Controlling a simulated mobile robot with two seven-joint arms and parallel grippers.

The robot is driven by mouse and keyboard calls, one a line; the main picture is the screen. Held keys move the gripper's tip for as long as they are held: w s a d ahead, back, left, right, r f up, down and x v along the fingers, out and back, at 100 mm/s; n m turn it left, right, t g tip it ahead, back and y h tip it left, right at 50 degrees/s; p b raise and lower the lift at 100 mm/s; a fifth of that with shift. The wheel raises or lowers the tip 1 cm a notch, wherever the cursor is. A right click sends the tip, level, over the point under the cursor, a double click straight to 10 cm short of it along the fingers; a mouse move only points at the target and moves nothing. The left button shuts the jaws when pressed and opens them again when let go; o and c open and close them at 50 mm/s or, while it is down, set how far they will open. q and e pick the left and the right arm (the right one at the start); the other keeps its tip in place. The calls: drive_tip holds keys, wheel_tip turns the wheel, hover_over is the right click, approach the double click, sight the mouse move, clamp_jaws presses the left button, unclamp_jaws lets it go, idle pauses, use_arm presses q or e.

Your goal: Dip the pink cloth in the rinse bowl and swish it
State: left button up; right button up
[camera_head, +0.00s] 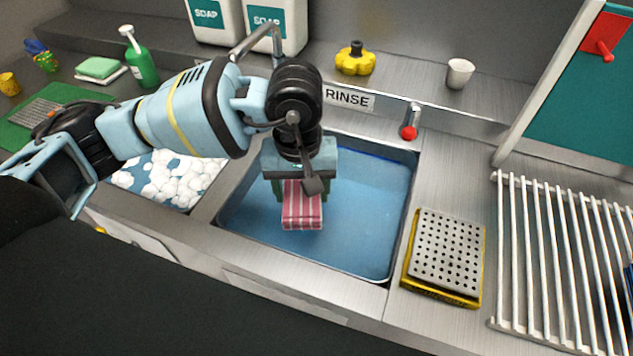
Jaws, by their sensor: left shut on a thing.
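The pink cloth (302,212) has pale stripes and hangs below my left gripper (300,184), which is shut on it. My left arm comes in from the left and reaches over the rinse bowl (371,232), a rectangular basin of blue water behind which a RINSE label stands. The cloth is over the left half of the basin. I cannot tell how far its lower edge is in the water. The gripper body hides the cloth's upper part. My right gripper is not in view.
A foam-filled basin (180,172) lies left of the rinse bowl. A perforated tray with yellow edges (448,250) and a white rack (560,262) stand to the right. Soap jugs (212,18) stand at the back.

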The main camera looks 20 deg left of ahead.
use_arm(q)
drive_tip(key=shift+w+d+r+n, duration=0.2)
drive_tip(key=shift+w+d+n, duration=0.15)
drive_tip(key=shift+d, duration=0.25)
drive_tip(key=shift+w+d+r+n, duration=0.2)
drive_tip(key=shift+d+n, duration=0.15)
drive_tip(key=shift+d, duration=0.25)
drive_tip(key=shift+f, duration=0.55)
wheel_tip(320, 180, down, 16)
drive_tip(key=b, duration=0.7)
drive_tip(key=shift+a+r+b, duration=0.1)
drive_tip(key=shift+r+b, duration=0.15)
drive_tip(key=shift+b, duration=0.15)
drive_tip(key=shift+f+b, duration=0.4)
drive_tip(key=shift+f, duration=0.15)
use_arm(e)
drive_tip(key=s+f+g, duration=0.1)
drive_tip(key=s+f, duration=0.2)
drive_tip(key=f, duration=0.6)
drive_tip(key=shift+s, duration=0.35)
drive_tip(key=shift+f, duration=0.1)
